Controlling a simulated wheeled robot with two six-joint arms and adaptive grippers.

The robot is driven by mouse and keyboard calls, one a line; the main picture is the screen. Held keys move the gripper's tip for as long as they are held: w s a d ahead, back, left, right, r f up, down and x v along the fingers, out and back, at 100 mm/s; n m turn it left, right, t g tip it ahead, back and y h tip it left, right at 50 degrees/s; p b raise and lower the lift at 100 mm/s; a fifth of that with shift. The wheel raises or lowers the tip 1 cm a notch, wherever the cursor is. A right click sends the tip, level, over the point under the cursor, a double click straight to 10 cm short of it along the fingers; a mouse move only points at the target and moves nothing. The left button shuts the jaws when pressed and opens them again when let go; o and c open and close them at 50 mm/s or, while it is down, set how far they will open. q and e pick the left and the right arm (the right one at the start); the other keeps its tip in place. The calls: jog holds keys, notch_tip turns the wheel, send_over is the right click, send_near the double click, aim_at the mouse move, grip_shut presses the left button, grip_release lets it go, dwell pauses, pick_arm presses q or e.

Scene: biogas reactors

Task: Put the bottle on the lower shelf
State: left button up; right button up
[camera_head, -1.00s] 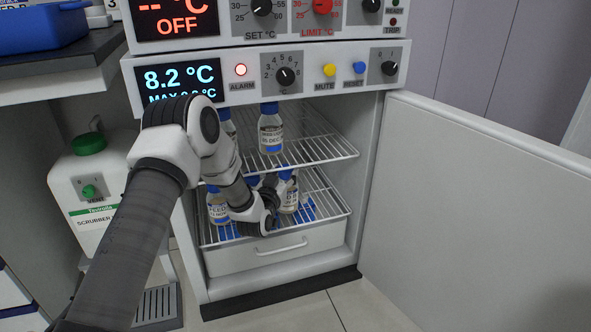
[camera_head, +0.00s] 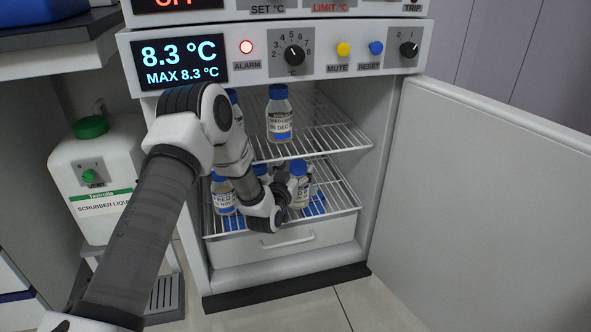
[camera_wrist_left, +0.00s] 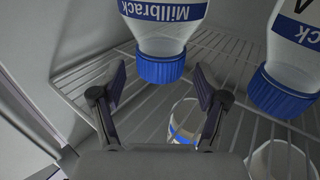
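My left gripper (camera_head: 282,200) reaches into the open fridge at lower shelf level. In the left wrist view its fingers (camera_wrist_left: 158,82) are open. A bottle with a blue cap (camera_wrist_left: 160,68) and a "Millbrack" label lies just beyond and between the fingertips, with gaps on both sides. In the head view a blue-capped bottle (camera_head: 299,190) stands upright on the lower wire shelf (camera_head: 340,203), right beside the gripper. Another bottle (camera_head: 222,196) stands left on that shelf, and one behind is partly hidden by my arm. My right gripper is not in view.
A labelled bottle (camera_head: 280,118) stands on the upper wire shelf (camera_head: 335,135); another there is mostly hidden by my arm. The fridge door (camera_head: 480,200) is open to the right. A drawer (camera_head: 290,245) lies below. A scrubber canister (camera_head: 95,185) stands left.

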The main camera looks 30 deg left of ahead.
pick_arm(q)
jog(key=shift+r, duration=0.2)
jog(key=p+v, duration=0.5)
jog(key=v, duration=0.7)
jog(key=s+d+f+m+g+h, duration=0.1)
jog(key=s+d+f+g+h, duration=0.1)
jog(key=s+d+f+g, duration=0.45)
jog(key=s+d+f+m+g+h, duration=0.15)
jog(key=s+d+f, duration=0.25)
jog(key=f, duration=0.6)
jog(key=s+d+f+g, duration=0.2)
jog(key=s+f+g, duration=0.1)
jog(key=s, duration=0.7)
jog(key=s+d+f+g, duration=0.3)
jog(key=s+g, duration=0.3)
jog(key=s, duration=0.5)
jog(key=shift+s+d+h, duration=0.2)
jog(key=shift+d+h, duration=0.1)
jog(key=shift+h, duration=0.15)
